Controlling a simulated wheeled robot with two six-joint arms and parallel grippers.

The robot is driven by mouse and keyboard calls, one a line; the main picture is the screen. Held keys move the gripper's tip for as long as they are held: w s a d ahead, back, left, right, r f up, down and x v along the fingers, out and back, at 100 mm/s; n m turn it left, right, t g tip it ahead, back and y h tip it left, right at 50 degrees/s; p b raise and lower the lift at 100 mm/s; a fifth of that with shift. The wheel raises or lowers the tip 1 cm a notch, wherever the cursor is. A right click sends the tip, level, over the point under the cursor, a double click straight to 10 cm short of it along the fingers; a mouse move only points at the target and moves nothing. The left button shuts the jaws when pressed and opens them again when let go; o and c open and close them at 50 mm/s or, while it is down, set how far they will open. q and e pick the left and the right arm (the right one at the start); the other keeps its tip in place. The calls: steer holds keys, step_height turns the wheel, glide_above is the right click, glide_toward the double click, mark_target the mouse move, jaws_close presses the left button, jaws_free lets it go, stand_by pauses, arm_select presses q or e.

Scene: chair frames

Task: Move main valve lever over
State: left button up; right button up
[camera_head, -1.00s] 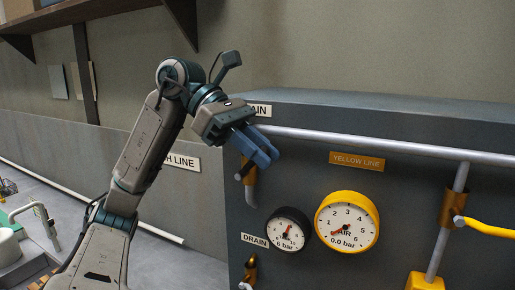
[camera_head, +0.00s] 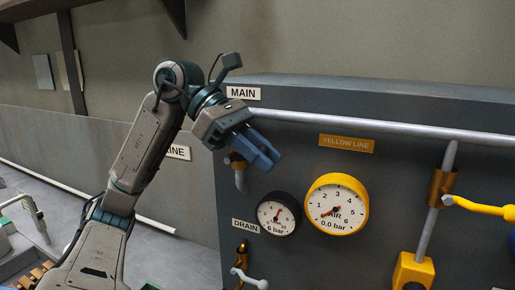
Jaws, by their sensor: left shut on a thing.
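The MAIN label (camera_head: 243,93) is on the upper left of the grey panel. My left gripper has blue fingers and points down to the right, in front of the panel by this valve. It is shut on the main valve lever, which the fingers and gripper body mostly hide. My right gripper is not in view.
Below are a black gauge (camera_head: 278,214) and a yellow gauge (camera_head: 336,204). A drain valve lever (camera_head: 250,279) is at the lower left, and a yellow lever (camera_head: 478,206) is at the right. A horizontal pipe (camera_head: 390,127) runs across the panel's top.

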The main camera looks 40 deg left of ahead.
arm_select(q)
steer(key=shift+d+f, duration=0.1)
steer(key=shift+f, duration=0.15)
